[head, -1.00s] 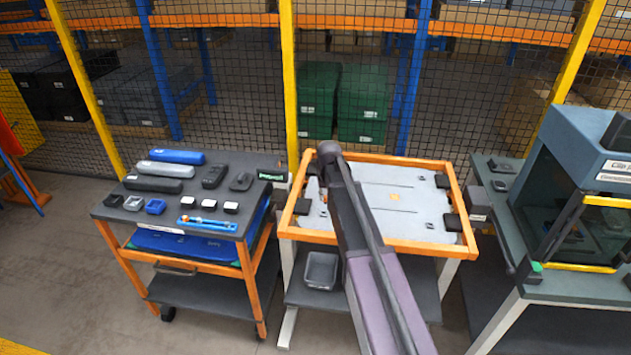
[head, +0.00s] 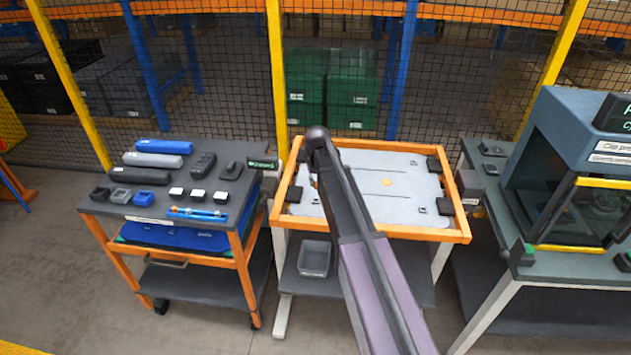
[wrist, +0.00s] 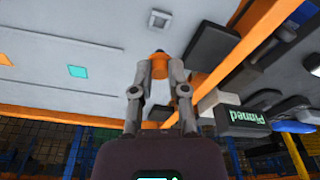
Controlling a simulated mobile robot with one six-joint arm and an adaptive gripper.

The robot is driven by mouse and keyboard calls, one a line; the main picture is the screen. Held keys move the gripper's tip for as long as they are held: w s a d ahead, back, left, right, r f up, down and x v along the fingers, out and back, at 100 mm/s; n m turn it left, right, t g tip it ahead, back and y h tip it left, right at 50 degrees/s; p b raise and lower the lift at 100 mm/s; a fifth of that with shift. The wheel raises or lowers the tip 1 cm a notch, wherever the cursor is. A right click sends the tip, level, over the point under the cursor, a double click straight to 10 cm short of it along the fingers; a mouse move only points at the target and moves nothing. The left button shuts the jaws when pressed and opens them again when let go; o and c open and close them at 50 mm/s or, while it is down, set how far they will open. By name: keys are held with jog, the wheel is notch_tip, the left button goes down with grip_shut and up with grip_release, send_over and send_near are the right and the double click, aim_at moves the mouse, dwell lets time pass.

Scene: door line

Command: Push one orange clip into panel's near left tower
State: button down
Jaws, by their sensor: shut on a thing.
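In the wrist view my gripper (wrist: 160,72) is shut on an orange clip (wrist: 158,62), whose top shows between the fingertips. The pale grey panel (wrist: 95,25) fills the upper left of that view. A square white tower (wrist: 160,18) on it shows just beyond the clip, apart from it in the picture; I cannot tell the gap in depth. In the head view the panel (head: 400,217) lies in an orange frame (head: 350,229). My arm crosses its left side and hides most of the gripper and the panel there.
Black clamps (head: 294,194) sit along the frame; one (wrist: 213,45) is right of my gripper in the wrist view. A left cart (head: 150,213) carries a blue tray (head: 198,214) and several small boxes. A grey bin (head: 314,258) sits below. A machine (head: 570,180) stands right.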

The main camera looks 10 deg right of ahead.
jog(key=b, duration=0.4)
send_over(315, 201)
jog(key=shift+s+f, duration=0.15)
jog(key=shift+f, duration=0.95)
jog(key=shift+s+f, duration=0.15)
jog(key=shift+f, duration=0.9)
jog(key=shift+f+b, duration=1.15)
jog(key=shift+f, duration=0.15)
dwell(0.6)
dwell(0.3)
jog(key=c, duration=0.6)
grip_release()
jog(key=shift+o, duration=0.2)
